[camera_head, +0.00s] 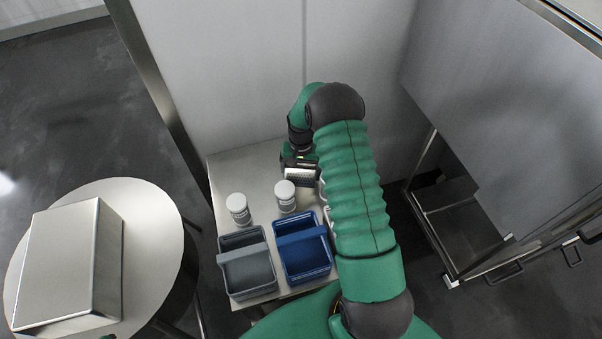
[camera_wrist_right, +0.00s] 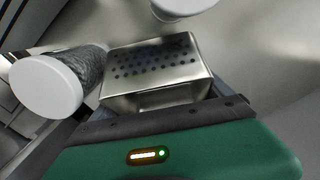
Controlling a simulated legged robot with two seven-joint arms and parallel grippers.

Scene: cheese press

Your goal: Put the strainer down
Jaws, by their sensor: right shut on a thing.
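The strainer (camera_wrist_right: 155,62) is a shiny metal box with rows of dark holes. In the right wrist view it sits just past my right gripper (camera_wrist_right: 165,112), which is shut on it. In the head view the strainer (camera_head: 299,178) is small and partly hidden by my right gripper (camera_head: 300,163). It is over the back part of the metal table (camera_head: 240,172), just behind a white-lidded jar (camera_head: 285,196). I cannot tell whether it touches the table top.
A second white-lidded jar (camera_head: 238,208) stands to the left. A grey caddy (camera_head: 248,268) and a blue caddy (camera_head: 303,250) fill the table's front. The table's back left is bare. A round table (camera_head: 155,225) with a metal box (camera_head: 75,262) stands at left.

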